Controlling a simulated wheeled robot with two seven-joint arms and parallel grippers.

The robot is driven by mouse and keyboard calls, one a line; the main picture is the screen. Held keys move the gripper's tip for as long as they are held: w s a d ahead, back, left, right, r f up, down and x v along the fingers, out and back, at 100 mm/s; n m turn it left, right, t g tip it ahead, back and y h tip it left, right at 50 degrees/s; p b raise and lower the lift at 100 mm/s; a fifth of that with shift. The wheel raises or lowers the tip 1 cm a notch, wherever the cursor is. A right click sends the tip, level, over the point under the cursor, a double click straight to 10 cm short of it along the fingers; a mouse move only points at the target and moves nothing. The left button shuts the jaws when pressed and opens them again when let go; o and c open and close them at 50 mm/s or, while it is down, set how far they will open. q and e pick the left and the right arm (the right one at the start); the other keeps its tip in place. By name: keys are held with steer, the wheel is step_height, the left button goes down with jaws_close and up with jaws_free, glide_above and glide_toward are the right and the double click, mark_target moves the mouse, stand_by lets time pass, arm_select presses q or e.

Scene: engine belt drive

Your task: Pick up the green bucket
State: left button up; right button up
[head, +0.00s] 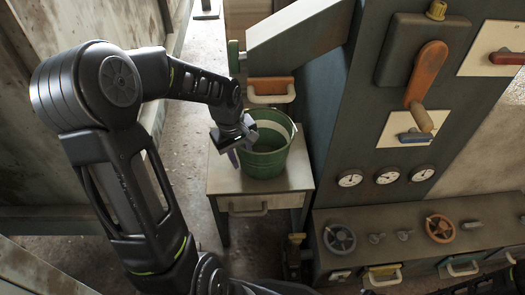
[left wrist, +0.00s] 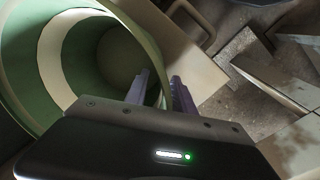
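The green bucket (head: 265,150) stands upright on a small table (head: 300,178) in the head view, with a pale band around it. My left gripper (head: 232,155) is at the bucket's left rim. In the left wrist view, the open bucket (left wrist: 25,75) fills the upper left. The fingers of my left gripper (left wrist: 160,90) are apart, one inside the bucket and one outside, with the rim between them. The gripper looks open, with a gap beside the wall. I cannot make out my right gripper in either view.
The small table has a drawer with a handle (head: 248,209). A grey sloped chute (head: 298,38) stands behind the bucket. A control cabinet with gauges (head: 387,176) and a bench with handwheels (head: 340,238) stand to the right. Bare floor (head: 192,125) lies left of the table.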

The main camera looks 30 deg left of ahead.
arm_select(q)
steer(key=shift+c, duration=0.4)
jaws_close()
stand_by(0.4)
stand_by(1.0)
